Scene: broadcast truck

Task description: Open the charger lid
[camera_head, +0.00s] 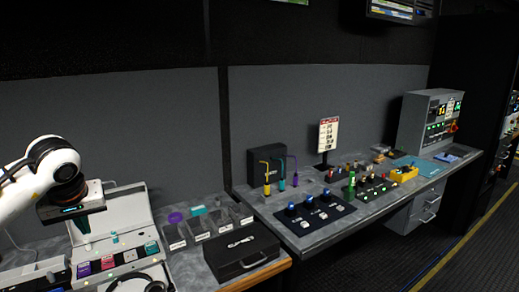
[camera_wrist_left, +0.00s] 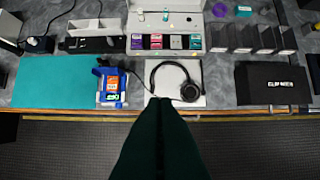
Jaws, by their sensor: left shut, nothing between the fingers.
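The charger (camera_head: 128,268) is a pale box at the lower left of the head view, holding a row of coloured packs. It also shows at the top of the wrist view (camera_wrist_left: 205,30). Its pale lid (camera_head: 130,208) stands raised at the back, partly hidden by my left gripper. My left gripper (camera_head: 83,226) is in front of the lid's left part; whether it touches the lid I cannot tell. In the wrist view its dark fingers (camera_wrist_left: 161,101) are shut and empty, overlapping the picture of the headset. My right gripper is not in view.
A headset (camera_wrist_left: 186,88) lies on a white pad before the charger. Grey bins (camera_head: 198,228) and a black case (camera_head: 240,252) stand to its right. A teal mat (camera_wrist_left: 55,82) and a blue holder (camera_wrist_left: 112,88) lie left. A control panel (camera_head: 312,215) is farther right.

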